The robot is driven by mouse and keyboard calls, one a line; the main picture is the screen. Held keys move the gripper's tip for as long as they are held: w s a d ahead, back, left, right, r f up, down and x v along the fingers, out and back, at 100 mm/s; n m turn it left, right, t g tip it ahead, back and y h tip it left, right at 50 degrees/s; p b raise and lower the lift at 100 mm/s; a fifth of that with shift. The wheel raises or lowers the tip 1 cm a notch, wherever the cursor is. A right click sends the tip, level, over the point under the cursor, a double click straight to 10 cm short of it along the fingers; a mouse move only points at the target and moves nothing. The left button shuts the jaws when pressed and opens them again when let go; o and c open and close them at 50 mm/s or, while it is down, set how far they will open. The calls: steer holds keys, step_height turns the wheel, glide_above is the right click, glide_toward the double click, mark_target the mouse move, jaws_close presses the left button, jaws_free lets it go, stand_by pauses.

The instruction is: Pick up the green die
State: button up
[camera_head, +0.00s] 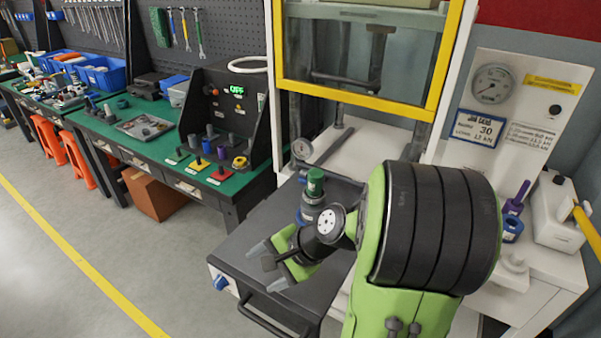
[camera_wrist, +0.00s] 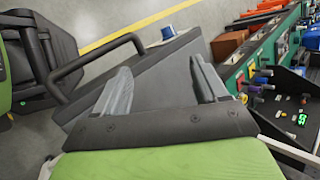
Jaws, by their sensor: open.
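A green-topped cylinder (camera_head: 315,181), which may be the green die, stands upright on the dark cart top (camera_head: 262,228), just behind my gripper's wrist in the head view. It has a grey-blue lower body, partly hidden by my arm. My gripper (camera_head: 265,266) is open and empty, with its two grey fingers pointing left above the cart. In the wrist view my gripper (camera_wrist: 160,68) shows spread fingers with only the cart surface between them. I cannot make out the green-topped cylinder in the wrist view.
A yellow-framed press (camera_head: 360,101) stands behind the cart. A green bench (camera_head: 150,147) at left holds several small cylinders on coloured pads and a black display box (camera_head: 238,110). A purple-handled tool (camera_head: 517,197) is at right.

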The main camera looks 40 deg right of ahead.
steer(key=w+d+m+t, duration=0.1)
steer(key=d+m+t, duration=0.5)
steer(key=d+m, duration=0.35)
steer(key=m+t+h, duration=0.5)
steer(key=m+h, duration=0.1)
steer(key=m, duration=0.5)
glide_toward(320, 181)
steer(key=w, duration=0.8)
steer(key=w+d+b, duration=0.1)
steer(key=w, duration=0.3)
steer(key=shift+w+f, duration=0.1)
steer(key=shift+f, duration=0.2)
steer(key=shift+c, duration=0.6)
steer(key=c, duration=0.9)
steer(key=shift+c, duration=1.3)
steer(key=shift+r, duration=0.2)
